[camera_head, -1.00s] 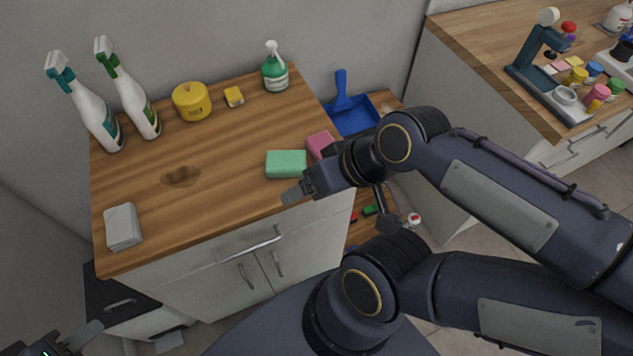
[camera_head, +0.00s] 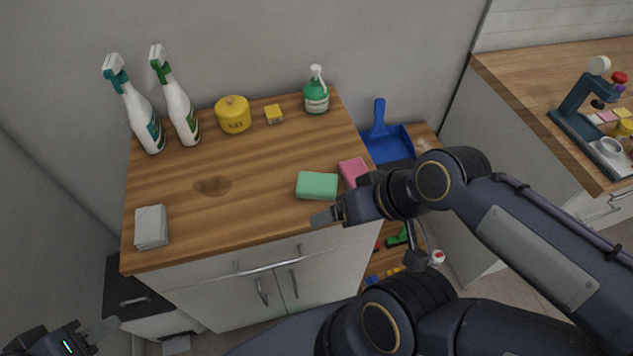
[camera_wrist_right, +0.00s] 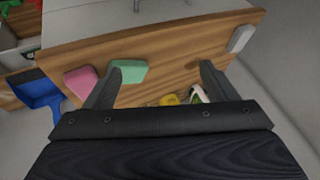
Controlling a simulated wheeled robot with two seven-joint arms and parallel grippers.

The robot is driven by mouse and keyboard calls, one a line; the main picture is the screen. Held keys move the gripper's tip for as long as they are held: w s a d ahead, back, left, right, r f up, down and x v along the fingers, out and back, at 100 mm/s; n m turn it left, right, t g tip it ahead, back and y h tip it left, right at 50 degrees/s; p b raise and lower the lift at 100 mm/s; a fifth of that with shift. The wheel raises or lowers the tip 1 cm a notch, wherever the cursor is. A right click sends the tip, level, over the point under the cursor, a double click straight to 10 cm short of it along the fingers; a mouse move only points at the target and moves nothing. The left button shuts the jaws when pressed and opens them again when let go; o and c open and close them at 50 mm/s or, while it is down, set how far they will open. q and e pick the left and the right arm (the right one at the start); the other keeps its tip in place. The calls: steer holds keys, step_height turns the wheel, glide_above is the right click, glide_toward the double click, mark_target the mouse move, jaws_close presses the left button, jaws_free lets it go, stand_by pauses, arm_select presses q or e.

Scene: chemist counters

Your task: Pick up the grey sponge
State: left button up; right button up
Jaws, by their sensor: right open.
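The grey sponge (camera_head: 151,227) lies on the front left part of the wooden counter top (camera_head: 240,215). It also shows in the right wrist view (camera_wrist_right: 241,38), at the upper right, beyond the right finger. My right gripper (camera_head: 328,217) is beside the counter's front edge, near the green sponge and well to the right of the grey one. In the wrist view its two fingers (camera_wrist_right: 160,70) are apart with nothing held between them. My left gripper (camera_head: 95,335) is at the lower left, below and in front of the counter. Only one of its fingers shows clearly.
A green sponge (camera_head: 317,186) and a pink sponge (camera_head: 354,172) lie at the right. Two white spray bottles (camera_head: 143,122), a yellow container (camera_head: 233,117), a yellow sponge (camera_head: 274,114) and a green spray bottle (camera_head: 316,95) stand behind. A brown stain (camera_head: 213,186) lies mid-counter. Space around the grey sponge is clear.

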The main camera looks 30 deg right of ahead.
steer(key=o, duration=0.3)
steer(key=shift+w, duration=0.15)
steer(key=shift+o, duration=0.8)
steer(key=w+d+m+g+h, duration=0.1)
steer(key=w+d+m+g, duration=0.1)
steer(key=w, duration=0.6)
steer(key=shift+w+d+f+m+g, duration=0.15)
steer(key=shift+d+f+m+g, duration=0.2)
steer(key=shift+d+g, duration=0.2)
steer(key=m+g+h, duration=0.3)
glide_above(317, 180)
steer(key=shift+t, duration=0.25)
steer(key=f, duration=0.4)
steer(key=shift+w+f, duration=0.2)
steer(key=shift+f, duration=0.15)
steer(key=shift+w+f, duration=0.1)
steer(key=shift+f, duration=0.2)
steer(key=shift+s+f, duration=0.2)
steer(key=shift+f, duration=1.65)
steer(key=shift+s+f, duration=0.15)
steer(key=shift+f, duration=1.65)
